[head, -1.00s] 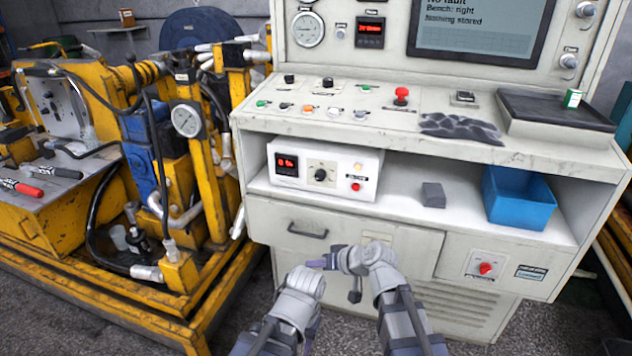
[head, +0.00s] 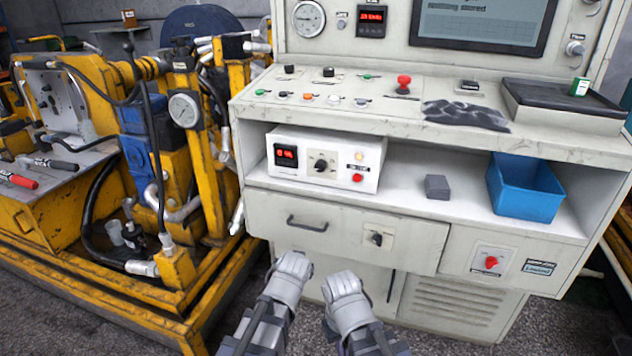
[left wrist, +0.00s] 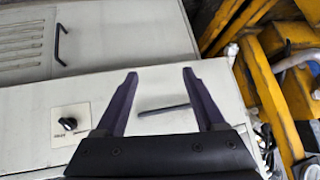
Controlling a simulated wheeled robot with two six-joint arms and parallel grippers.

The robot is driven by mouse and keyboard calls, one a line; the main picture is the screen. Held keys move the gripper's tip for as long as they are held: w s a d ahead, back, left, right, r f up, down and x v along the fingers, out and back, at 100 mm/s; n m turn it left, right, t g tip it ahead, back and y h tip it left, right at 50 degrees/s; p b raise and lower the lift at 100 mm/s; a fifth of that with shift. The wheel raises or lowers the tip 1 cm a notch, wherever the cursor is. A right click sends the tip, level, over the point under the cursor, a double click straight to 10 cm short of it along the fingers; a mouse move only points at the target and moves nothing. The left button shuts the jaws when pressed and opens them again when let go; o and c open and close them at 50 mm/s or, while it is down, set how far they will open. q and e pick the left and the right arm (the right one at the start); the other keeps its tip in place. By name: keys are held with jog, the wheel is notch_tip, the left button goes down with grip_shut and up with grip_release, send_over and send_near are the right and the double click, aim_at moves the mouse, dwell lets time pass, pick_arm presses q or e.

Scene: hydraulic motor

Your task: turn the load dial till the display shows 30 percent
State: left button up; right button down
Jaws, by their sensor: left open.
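A white control box (head: 368,160) stands on the shelf. It has a black dial (head: 321,164) on its front and a small display (head: 286,156) with red digits that look like a 0 reading. A second black knob (head: 377,239) sits on a plate on the drawer front; its label is too small to read, and it also shows in the left wrist view (left wrist: 68,124). My left gripper (left wrist: 160,73) is open and empty, facing the drawer front with the drawer handle seen between its fingers. In the head view both wrists are low before the drawer, their fingers hidden.
A drawer handle (head: 307,224) projects from the bench front. A grey block (head: 437,187) and a blue bin (head: 526,188) are on the shelf. A red switch (head: 491,262) is at lower right. The yellow rig (head: 200,180) stands close at left.

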pick_arm(q)
jog(key=w+r+t+h+b, duration=0.2)
jog(key=w+r+t+b, duration=0.35)
jog(key=w, duration=0.55)
jog(key=m+t+h+b, duration=0.2)
jog(key=m+t+h, duration=0.1)
jog(key=t+h, duration=0.35)
send_near(319, 169)
jog(key=w, duration=0.1)
jog(key=p+x, duration=0.3)
jog(key=x, duration=0.5)
jog(key=shift+s+d+r, duration=0.1)
jog(key=shift+d+r, duration=0.05)
grip_shut()
